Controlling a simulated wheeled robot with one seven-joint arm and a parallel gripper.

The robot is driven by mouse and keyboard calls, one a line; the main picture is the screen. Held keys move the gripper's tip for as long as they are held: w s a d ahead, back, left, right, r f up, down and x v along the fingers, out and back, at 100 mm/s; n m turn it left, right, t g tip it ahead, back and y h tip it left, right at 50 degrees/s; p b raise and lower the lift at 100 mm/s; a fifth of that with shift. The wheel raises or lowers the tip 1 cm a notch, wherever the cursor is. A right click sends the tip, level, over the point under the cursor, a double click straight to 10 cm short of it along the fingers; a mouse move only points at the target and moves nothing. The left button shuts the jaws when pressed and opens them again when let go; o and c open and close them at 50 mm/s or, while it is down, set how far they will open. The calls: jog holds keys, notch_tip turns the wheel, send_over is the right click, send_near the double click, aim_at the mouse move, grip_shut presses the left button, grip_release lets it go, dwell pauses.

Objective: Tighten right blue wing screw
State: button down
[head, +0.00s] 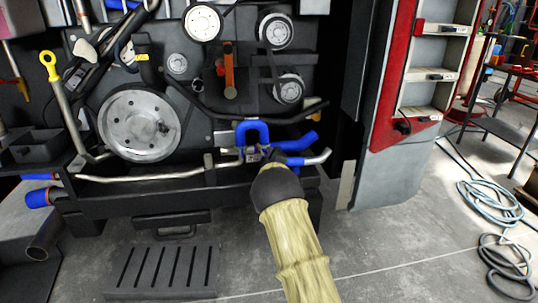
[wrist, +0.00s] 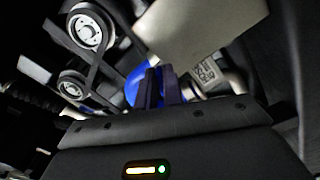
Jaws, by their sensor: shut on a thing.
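My gripper (head: 268,155) reaches into the lower right of the engine front, by the blue hoses and metal pipe. In the wrist view its two dark fingers (wrist: 160,76) are close together and shut on a small part. The right blue wing screw is mostly hidden by the fingers, and its wings cannot be made out. A blue U-shaped hose (head: 252,127) stands just above the gripper. A rounded blue hose (wrist: 132,86) shows beside the fingers in the wrist view. A metal pipe with a label (wrist: 207,75) lies just right of them.
A blue-sleeved pipe end (head: 312,158) sticks out right of my gripper. Pulleys and belts (head: 275,31) sit above, with a large grey wheel (head: 139,126) to the left. A red and grey panel (head: 398,105) stands at right. The floor in front is mostly clear.

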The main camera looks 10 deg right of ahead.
jog(key=shift+a+f+m, duration=0.1)
jog(key=shift+f+m, duration=0.05)
jog(key=shift+m, duration=2)
jog(key=shift+a+f+m, duration=0.1)
jog(key=shift+f+m, duration=0.05)
jog(key=shift+m, duration=2)
jog(key=c, duration=1.6)
grip_release()
jog(key=shift+o, duration=0.2)
jog(key=s+p, duration=0.3)
jog(key=s, duration=1.4)
jog(key=shift+s, duration=0.25)
